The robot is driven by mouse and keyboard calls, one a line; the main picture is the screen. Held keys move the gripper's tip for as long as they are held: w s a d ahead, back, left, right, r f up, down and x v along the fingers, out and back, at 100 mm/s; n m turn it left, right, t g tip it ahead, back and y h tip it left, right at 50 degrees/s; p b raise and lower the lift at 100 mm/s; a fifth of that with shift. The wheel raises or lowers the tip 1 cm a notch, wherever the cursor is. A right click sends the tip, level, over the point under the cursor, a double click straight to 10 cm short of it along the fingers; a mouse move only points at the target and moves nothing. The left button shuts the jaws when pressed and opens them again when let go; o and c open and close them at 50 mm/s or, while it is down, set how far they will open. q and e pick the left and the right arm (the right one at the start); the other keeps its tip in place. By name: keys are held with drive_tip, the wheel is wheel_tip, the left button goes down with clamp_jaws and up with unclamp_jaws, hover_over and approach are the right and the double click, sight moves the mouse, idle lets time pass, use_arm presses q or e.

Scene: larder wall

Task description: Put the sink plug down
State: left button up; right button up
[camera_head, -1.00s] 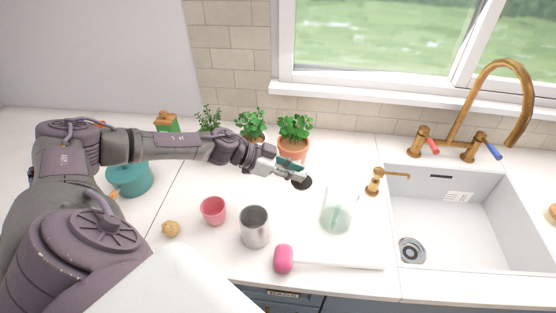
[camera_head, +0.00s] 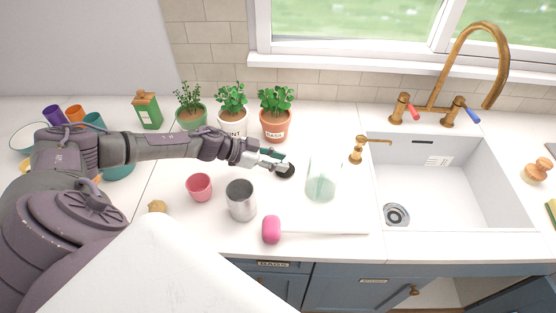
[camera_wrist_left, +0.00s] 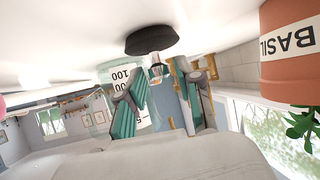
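The sink plug (camera_head: 285,171) is a dark round disc on the white counter, left of the glass jug and in front of the basil pot. My left gripper (camera_head: 272,159) is just behind and to the left of it. In the left wrist view, which is upside down, the black plug (camera_wrist_left: 152,40) appears to rest against the counter. Its small pale stem points toward my left gripper (camera_wrist_left: 160,75). The fingers are spread apart, with gaps beside the stem. My right gripper is not in view.
A glass jug (camera_head: 321,186) stands close right of the plug. The basil pot (camera_head: 275,123) is behind it. The white sink (camera_head: 440,195) is at the right.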

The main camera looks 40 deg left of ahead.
use_arm(q)
drive_tip(key=shift+o, duration=0.5)
drive_tip(key=shift+r, duration=0.1)
drive_tip(key=b+v, duration=0.3)
drive_tip(key=v, duration=0.9)
drive_tip(key=shift+r, duration=0.1)
